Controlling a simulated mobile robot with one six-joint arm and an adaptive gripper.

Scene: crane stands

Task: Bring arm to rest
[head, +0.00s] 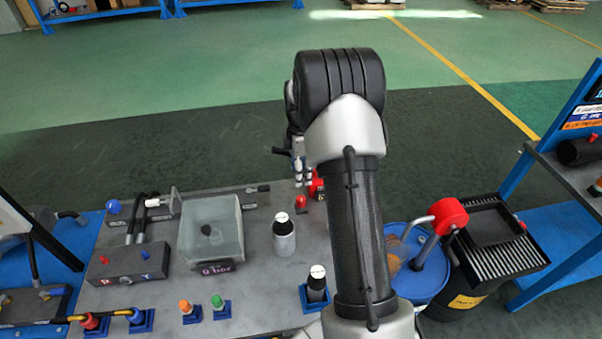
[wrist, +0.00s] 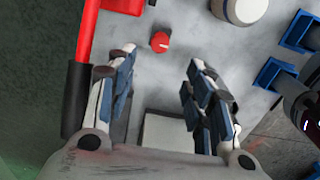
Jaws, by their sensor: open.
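My gripper (wrist: 158,92) is open and empty in the wrist view, its two fingers spread above the grey bench. A red knob (wrist: 160,42) lies beyond the fingertips, apart from them. A red and black handle (wrist: 82,70) is at the left, close beside the left finger; I cannot tell if they touch. In the head view my arm reaches forward over the right part of the bench (head: 255,270) and hides most of the gripper. The red knob (head: 301,201) shows just left of the arm.
A second bottle (head: 317,284) sits in a blue holder. A blue drum (head: 425,275) and a black bin (head: 490,255) stand right of the arm.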

